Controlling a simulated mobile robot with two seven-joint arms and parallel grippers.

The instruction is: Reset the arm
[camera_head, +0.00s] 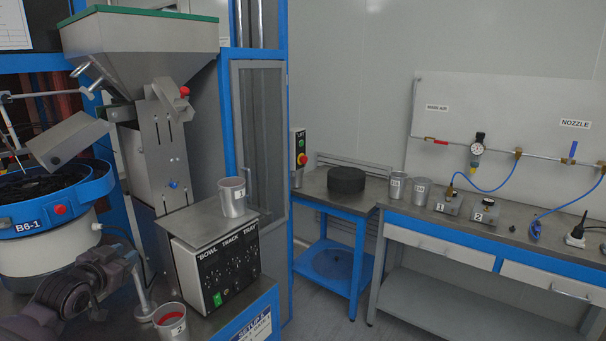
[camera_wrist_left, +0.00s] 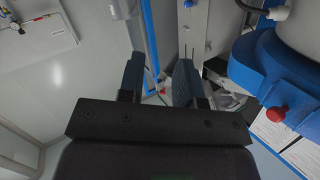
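My left arm (camera_head: 75,290) comes in at the lower left of the head view, low beside the blue bowl feeder (camera_head: 60,213). Its fingertips are hard to make out there. In the left wrist view my left gripper (camera_wrist_left: 158,85) shows two dark fingers standing apart with nothing between them. The feeder's blue rim and red knob (camera_wrist_left: 277,113) are at the right of that view, to the side of the fingers. My right gripper is in neither view.
A metal cup (camera_head: 232,198) stands on the control box (camera_head: 215,265). Another cup (camera_head: 171,322), red inside, is below it near my arm. A metal hopper (camera_head: 140,45) rises behind. A black round block (camera_head: 346,180) is on the rear table; a workbench (camera_head: 470,229) stands right.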

